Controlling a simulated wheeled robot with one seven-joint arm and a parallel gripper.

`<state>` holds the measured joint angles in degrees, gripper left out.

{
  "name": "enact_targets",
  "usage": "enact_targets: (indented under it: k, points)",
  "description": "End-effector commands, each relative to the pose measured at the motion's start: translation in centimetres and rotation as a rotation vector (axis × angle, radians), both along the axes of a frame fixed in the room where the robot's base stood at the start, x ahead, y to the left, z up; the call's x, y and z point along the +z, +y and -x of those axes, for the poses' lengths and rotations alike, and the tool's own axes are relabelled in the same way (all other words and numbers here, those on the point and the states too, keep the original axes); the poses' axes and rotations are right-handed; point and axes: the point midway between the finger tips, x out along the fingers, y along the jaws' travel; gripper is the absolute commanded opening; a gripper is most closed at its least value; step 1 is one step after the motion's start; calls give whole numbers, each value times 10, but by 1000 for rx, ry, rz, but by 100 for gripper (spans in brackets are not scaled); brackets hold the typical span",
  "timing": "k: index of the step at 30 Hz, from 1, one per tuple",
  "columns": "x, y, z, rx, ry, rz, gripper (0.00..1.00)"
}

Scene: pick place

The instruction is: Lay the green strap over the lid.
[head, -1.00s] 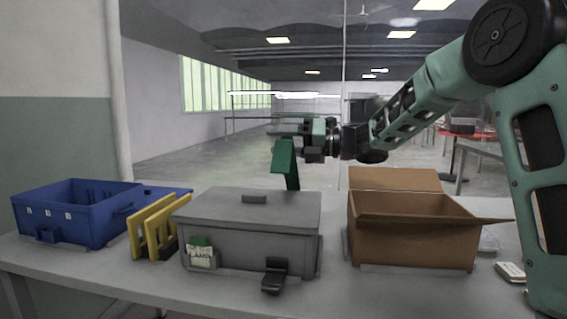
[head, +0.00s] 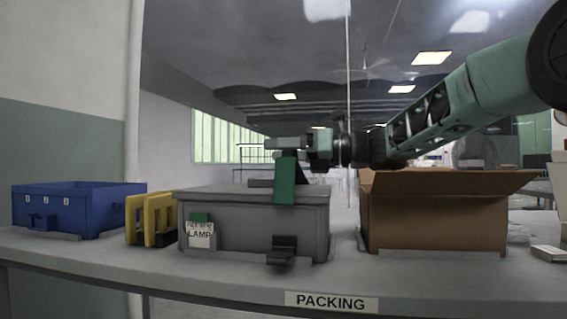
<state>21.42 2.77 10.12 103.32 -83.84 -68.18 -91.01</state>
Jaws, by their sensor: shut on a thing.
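The grey box (head: 255,228) stands closed on the table, with its lid (head: 225,192) on top. The green strap (head: 284,193) hangs from my gripper (head: 288,148) above the lid. Its lower end shows in front of the lid's front edge and overlaps the upper front wall. I cannot tell whether the strap touches the lid. My gripper is shut on the strap's upper end. A dark latch (head: 284,250) sits low on the box's front, below the strap. The lid's top is seen almost edge-on, and its far side is hidden.
A blue bin (head: 75,208) and yellow upright holders (head: 150,218) stand to the left. An open cardboard box (head: 435,220) stands close on the right, its flap raised near my arm. A label card (head: 200,233) is on the grey box's front. A PACKING sign (head: 331,302) marks the table's front edge.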

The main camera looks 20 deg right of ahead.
Motion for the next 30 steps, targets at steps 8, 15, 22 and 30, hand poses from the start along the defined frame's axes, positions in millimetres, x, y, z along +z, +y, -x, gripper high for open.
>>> enact_targets:
  k: [8,15,22,30]
  points:
    - [-6,2,2,0,-21,17,15]
    - [-5,2,2,0,-23,18,15]
    - [-5,2,2,0,-22,17,64]
    - [-4,-1,4,-2,-23,17,64]
